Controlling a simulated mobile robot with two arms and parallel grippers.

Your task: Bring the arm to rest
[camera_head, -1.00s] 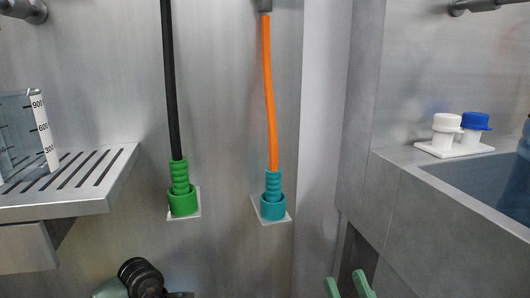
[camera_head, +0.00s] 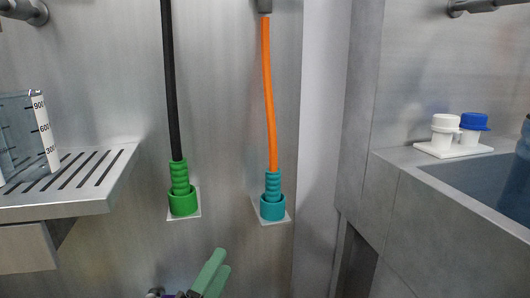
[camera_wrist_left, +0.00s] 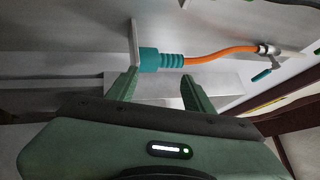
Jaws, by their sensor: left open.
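My left gripper (camera_head: 212,274) shows at the bottom of the head view, its green fingers pointing up, below the two hose connectors. In the left wrist view my left gripper (camera_wrist_left: 160,88) has its two green fingers spread apart with nothing held between them. The teal connector (camera_wrist_left: 160,60) of the orange hose (camera_wrist_left: 220,52) lies beyond the fingertips there. In the head view the teal connector (camera_head: 272,197) sits in its wall holder, apart from the gripper. My right gripper is not in view.
A green connector (camera_head: 182,192) on a black hose (camera_head: 171,80) sits in a holder to the left. A slotted shelf (camera_head: 110,165) with a graduated jug (camera_head: 40,130) is at left.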

